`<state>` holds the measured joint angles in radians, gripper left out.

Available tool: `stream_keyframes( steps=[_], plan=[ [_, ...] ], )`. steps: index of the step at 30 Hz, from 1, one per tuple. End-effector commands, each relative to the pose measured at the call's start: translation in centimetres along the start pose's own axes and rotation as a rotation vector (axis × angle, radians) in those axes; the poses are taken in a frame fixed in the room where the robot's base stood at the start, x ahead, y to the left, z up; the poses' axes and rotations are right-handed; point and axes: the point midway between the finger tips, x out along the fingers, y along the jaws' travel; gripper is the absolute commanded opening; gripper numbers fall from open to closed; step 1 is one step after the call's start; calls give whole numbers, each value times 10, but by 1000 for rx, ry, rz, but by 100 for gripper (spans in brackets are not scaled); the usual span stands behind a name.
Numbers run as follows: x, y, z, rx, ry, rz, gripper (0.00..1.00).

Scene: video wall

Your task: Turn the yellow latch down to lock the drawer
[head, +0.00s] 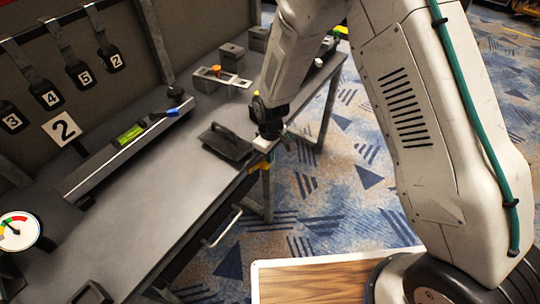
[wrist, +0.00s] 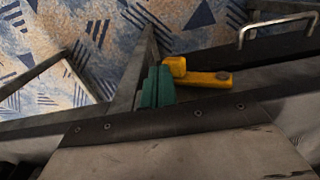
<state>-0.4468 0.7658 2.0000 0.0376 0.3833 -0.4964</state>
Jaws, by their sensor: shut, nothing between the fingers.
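The yellow latch (wrist: 205,78) lies roughly sideways in the wrist view, with a round pivot at its right and a raised knob at its left end. It shows as a small yellow patch below the bench edge in the head view (head: 258,167). My gripper (wrist: 157,85) has its green fingers shut and empty, just left of the knob; I cannot tell whether they touch it. The drawer's metal handle (wrist: 276,24) is at the top right of the wrist view, and it also shows under the bench in the head view (head: 221,228).
The grey bench (head: 172,210) carries a dark plate (head: 228,143) beside my gripper, a long rail (head: 120,150) with a green piece, and grey blocks. A gauge (head: 17,231) is at the far left. Open carpet (head: 345,185) lies right of the bench.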

Motion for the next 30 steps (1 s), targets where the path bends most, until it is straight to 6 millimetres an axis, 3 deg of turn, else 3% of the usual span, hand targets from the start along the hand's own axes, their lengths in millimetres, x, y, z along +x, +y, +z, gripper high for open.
stream_keyframes(
  steps=[20, 30],
  plan=[
    [-18, 2, 0, 0, 2, 1, 0],
    [-81, 27, 1, 1, 5, 3, 0]
  ],
)
